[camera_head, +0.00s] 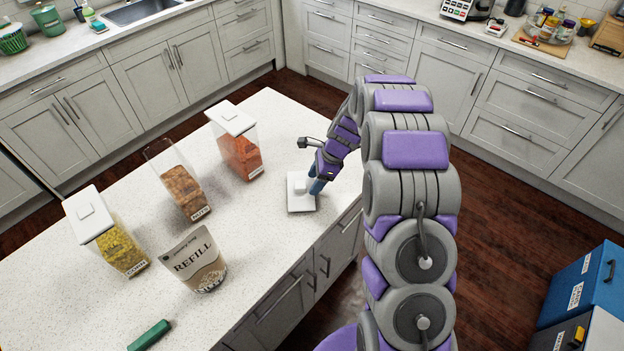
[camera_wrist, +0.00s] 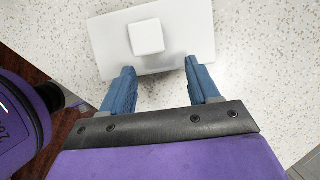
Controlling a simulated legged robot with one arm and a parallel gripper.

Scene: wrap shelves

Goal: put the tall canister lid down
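The white square lid (camera_head: 301,193) with a raised square knob lies flat on the island counter, near its front edge. It also shows in the wrist view (camera_wrist: 105,45), its knob just ahead of my fingertips. My gripper (camera_head: 316,186) is at the lid's right side. In the wrist view my gripper (camera_wrist: 160,68) has its two blue fingers spread apart with nothing between them. The tall clear canister (camera_head: 180,186) with brown contents stands without a lid, to the left of the lid on the counter.
Two lidded canisters stand on the island counter (camera_head: 110,300), one with yellow contents (camera_head: 118,246) and one with orange (camera_head: 240,152). A refill pouch (camera_head: 196,260) and a green object (camera_head: 149,336) are near the front edge.

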